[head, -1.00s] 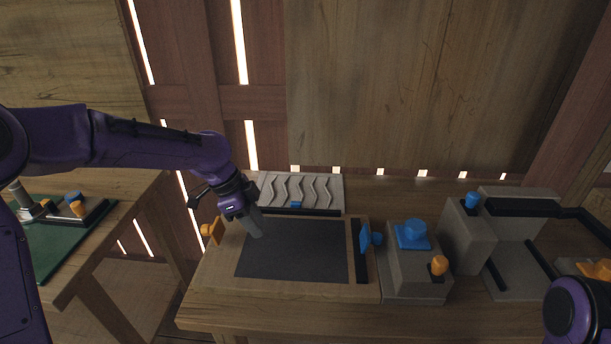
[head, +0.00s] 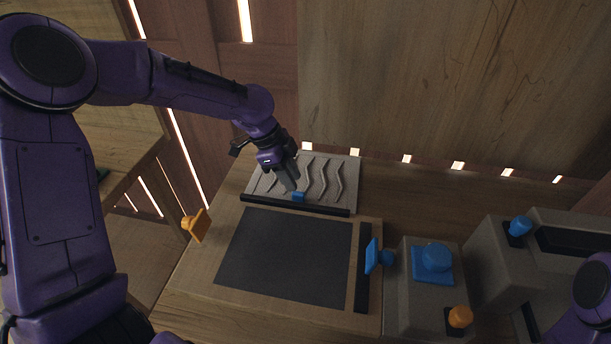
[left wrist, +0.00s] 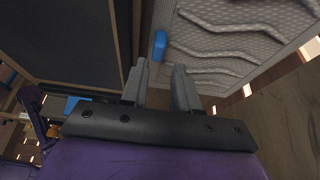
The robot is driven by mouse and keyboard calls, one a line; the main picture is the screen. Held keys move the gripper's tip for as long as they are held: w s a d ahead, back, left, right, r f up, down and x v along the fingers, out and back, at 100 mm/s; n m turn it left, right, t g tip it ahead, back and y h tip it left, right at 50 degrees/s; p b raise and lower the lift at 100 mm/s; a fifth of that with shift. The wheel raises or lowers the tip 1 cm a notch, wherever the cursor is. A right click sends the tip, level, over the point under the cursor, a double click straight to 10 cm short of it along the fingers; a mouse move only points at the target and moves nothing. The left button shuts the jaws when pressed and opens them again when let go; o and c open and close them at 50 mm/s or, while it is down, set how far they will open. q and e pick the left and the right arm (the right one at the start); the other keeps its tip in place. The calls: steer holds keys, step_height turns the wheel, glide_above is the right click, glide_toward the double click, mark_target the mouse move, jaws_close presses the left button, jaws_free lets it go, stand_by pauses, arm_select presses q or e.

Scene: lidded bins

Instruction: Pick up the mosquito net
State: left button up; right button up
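I cannot make out a mosquito net in either view. My left gripper (head: 290,184) is over the front edge of a grey panel with wavy ridges (head: 325,180), close to a small blue tab (head: 299,197) on that panel. In the left wrist view the two grey fingers (left wrist: 161,85) stand apart with nothing between them. The blue tab (left wrist: 159,45) is just beyond the fingertips, and the wavy panel (left wrist: 235,40) fills the upper right. I cannot tell whether the fingers touch the panel. My right gripper is out of view; only part of that arm shows.
A wooden box with a dark, flat inner area (head: 285,255) lies in front of the panel, with an orange knob piece (head: 199,225) at left and a blue one (head: 374,256) at right. Grey blocks with a blue knob (head: 436,257) and an orange knob (head: 460,317) stand farther right.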

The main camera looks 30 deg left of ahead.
mark_target(299, 192)
arm_select(q)
steer(key=x, duration=0.4)
steer(key=shift+s+f, duration=0.15)
steer(key=shift+f, duration=0.1)
jaws_close()
steer(key=shift+r, duration=0.1)
